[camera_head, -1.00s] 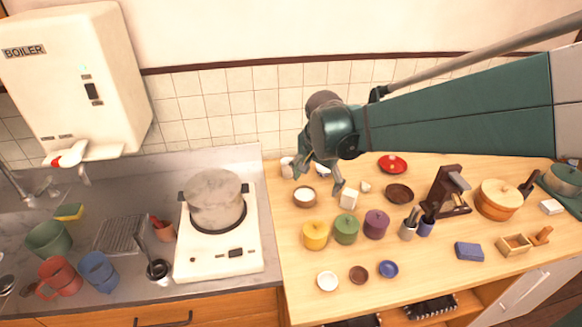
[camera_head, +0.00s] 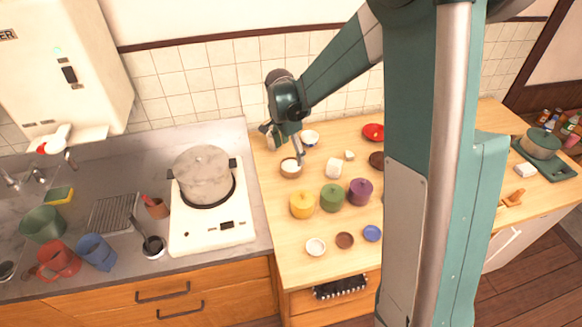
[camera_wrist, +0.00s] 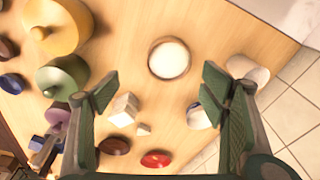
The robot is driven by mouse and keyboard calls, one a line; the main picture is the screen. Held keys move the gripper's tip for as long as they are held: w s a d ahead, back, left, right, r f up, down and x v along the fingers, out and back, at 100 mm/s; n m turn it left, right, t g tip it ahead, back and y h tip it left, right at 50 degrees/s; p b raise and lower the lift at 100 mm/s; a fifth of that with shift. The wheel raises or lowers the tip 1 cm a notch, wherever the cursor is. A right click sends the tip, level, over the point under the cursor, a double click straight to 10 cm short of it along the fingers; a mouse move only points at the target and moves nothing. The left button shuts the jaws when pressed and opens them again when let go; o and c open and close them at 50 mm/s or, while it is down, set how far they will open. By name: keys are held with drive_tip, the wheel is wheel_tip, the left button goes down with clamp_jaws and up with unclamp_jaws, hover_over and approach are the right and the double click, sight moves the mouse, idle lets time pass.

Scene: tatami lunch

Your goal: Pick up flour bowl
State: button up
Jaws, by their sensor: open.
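The flour bowl (camera_head: 291,169) is a small brown round bowl with white contents. It stands upright on the wooden counter, to the right of the stove. My gripper (camera_head: 284,148) is above and just behind it in the head view, with one fingertip close over the bowl. In the wrist view the flour bowl (camera_wrist: 170,59) lies ahead of and between the spread fingers. My gripper (camera_wrist: 160,82) is open and empty there. The bowl is apart from both fingers as far as I can see.
Yellow (camera_head: 303,205), green (camera_head: 332,197) and purple (camera_head: 360,191) lidded pots stand in front right. A white block (camera_head: 333,168) is to the right. A pale cylinder (camera_wrist: 248,69) stands near one finger. A stove with a pot (camera_head: 204,174) is on the left.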

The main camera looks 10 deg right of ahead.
sight(291, 166)
drive_tip(key=shift+w+a+f+m+g+p, duration=0.15)
drive_tip(key=shift+w+f+m, duration=0.1)
drive_tip(key=shift+w+f, duration=0.4)
drive_tip(key=shift+w+f+m+g+p, duration=0.15)
drive_tip(key=shift+w+f+m, duration=0.15)
drive_tip(key=shift+f, duration=0.5)
drive_tip(key=shift+f, duration=0.1)
drive_tip(key=shift+w+d+f, duration=0.1)
drive_tip(key=shift+d+f, duration=0.1)
drive_tip(key=shift+f, duration=1)
drive_tip(key=shift+w+d+f+b, duration=0.1)
drive_tip(key=shift+d+f+b, duration=0.1)
drive_tip(key=shift+f, duration=1.1)
drive_tip(key=shift+w+d+f+b, duration=0.1)
drive_tip(key=shift+d+f, duration=0.05)
drive_tip(key=shift+f, duration=1.1)
drive_tip(key=c, duration=1.2)
drive_tip(key=shift+r, duration=0.2)
